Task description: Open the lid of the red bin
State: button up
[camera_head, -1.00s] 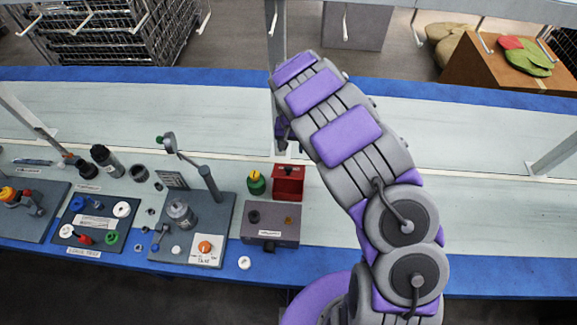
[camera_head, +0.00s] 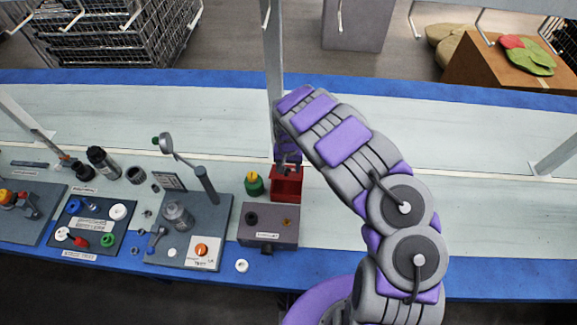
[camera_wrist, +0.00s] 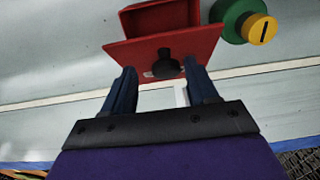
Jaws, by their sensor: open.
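My gripper (camera_wrist: 160,75) is open. Its two blue fingers are on either side of the knob, at the lid's edge; contact cannot be told. In the head view my gripper (camera_head: 287,165) is over the bin and hides most of the lid.
The green and yellow piece (camera_head: 254,184) is close left of the bin. A grey box (camera_head: 268,232) stands in front. An upright post (camera_head: 272,70) rises behind. The bench to the right is mostly clear.

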jog(key=shift+a, duration=0.45)
jog(key=shift+c, duration=0.6)
jog(key=shift+a+f, duration=0.1)
jog(key=shift+a, duration=0.15)
jog(key=c, duration=0.3)
jog(key=shift+d, duration=0.45)
jog(key=c, duration=0.5)
jog(key=shift+a, duration=0.15)
grip_shut()
